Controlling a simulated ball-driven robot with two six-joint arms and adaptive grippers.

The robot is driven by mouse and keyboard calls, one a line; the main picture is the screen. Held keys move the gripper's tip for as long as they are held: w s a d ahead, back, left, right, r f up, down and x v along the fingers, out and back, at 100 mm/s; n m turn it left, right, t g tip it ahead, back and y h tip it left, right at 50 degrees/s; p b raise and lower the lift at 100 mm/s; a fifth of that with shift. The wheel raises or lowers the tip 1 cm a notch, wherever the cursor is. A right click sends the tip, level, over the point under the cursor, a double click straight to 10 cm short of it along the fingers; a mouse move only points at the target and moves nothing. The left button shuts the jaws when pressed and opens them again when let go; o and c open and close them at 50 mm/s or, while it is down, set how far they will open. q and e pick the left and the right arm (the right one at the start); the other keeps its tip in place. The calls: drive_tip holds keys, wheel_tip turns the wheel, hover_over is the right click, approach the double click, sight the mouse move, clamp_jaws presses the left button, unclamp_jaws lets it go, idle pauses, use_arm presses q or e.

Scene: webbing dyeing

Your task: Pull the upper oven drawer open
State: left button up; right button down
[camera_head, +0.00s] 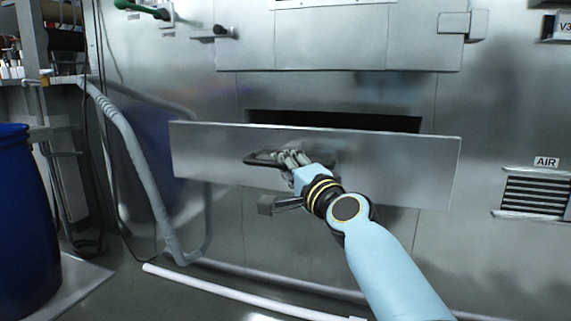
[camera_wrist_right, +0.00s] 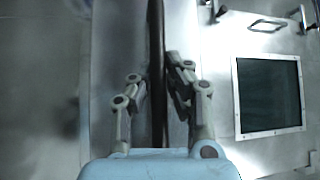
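The upper oven drawer has a wide steel front panel (camera_head: 400,165) that stands out from the oven face, tilted in the picture. A dark opening (camera_head: 340,121) shows above and behind it. A dark bar handle (camera_head: 262,159) is on the panel. My right gripper (camera_head: 292,158) is at the handle. In the right wrist view, the dark handle bar (camera_wrist_right: 155,50) runs between the two fingers of my right gripper (camera_wrist_right: 160,88), which are closed in on it from both sides. My left gripper is not in view.
A grey metal lever (camera_head: 285,204) sticks out below the panel. A blue barrel (camera_head: 25,225) and a grey hose (camera_head: 140,165) are at the left. A white pipe (camera_head: 235,292) lies on the floor. An AIR vent (camera_head: 535,195) is at the right.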

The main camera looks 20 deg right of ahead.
drive_tip(key=c, duration=1.4)
unclamp_jaws()
drive_tip(key=shift+f, duration=0.4)
drive_tip(key=shift+o, duration=0.6)
drive_tip(key=shift+d, duration=0.1)
drive_tip(key=shift+r, duration=0.2)
drive_tip(key=v, duration=1.2)
